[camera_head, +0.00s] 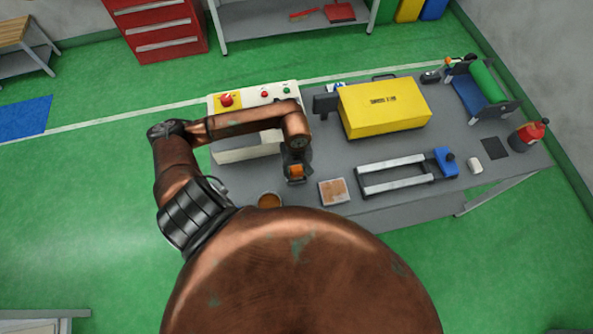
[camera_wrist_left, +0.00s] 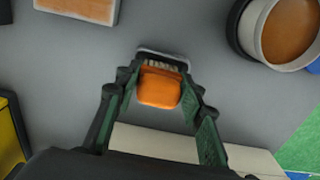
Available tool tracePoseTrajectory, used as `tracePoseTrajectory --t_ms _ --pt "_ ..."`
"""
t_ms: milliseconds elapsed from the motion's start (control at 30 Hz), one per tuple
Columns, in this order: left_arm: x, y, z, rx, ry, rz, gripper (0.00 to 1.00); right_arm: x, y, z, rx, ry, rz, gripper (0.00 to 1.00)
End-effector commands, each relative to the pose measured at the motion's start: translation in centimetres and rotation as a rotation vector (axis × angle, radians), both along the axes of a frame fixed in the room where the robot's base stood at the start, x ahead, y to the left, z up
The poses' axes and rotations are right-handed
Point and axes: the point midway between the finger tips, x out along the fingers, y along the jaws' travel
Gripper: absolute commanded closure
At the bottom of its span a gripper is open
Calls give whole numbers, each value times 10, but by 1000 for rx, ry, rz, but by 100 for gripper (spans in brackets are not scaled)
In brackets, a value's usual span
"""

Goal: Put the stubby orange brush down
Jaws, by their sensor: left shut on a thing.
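The stubby orange brush (camera_head: 296,171) is at my left gripper (camera_head: 294,176), over the grey table's front part. In the left wrist view the brush (camera_wrist_left: 160,88) sits between the two green-lined fingers of the left gripper (camera_wrist_left: 160,100). The gripper is shut on it. Pale bristles and a grey rim show at its far end. I cannot tell whether the bristles touch the table (camera_wrist_left: 180,30) or hang just above it. My right gripper is in neither view.
A round cup with brown contents (camera_head: 270,201) and a square tray (camera_head: 333,192) stand near the brush. A yellow case (camera_head: 384,106), a white control box (camera_head: 245,151) and a grey frame with a blue end (camera_head: 395,176) are around. Bare tabletop lies between them.

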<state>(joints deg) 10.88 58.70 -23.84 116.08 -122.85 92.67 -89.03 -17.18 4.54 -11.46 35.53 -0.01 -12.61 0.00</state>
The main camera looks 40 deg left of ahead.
Motion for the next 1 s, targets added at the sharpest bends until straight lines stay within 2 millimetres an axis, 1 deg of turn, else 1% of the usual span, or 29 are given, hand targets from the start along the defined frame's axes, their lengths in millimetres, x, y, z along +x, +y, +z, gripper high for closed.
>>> tracePoseTrajectory --t_ms 167,200,400,667,767,800,867,967,1000 --pt "0 0 -5 1 -1 -1 83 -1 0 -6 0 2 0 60" --pt "0 0 -3 1 -1 -1 61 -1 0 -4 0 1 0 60" --pt "0 0 -3 0 0 0 47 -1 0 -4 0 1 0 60" --pt "0 0 -2 0 0 0 46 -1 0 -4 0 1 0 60" --pt "0 0 0 -1 1 0 46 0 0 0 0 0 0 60" --pt "0 0 2 -1 1 1 46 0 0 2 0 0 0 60" --pt "1 1 9 2 -4 -1 46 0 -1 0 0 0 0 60" --pt "1 1 27 4 -5 -2 46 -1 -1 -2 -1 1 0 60" --pt "2 1 36 4 -5 -2 46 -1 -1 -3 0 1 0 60"
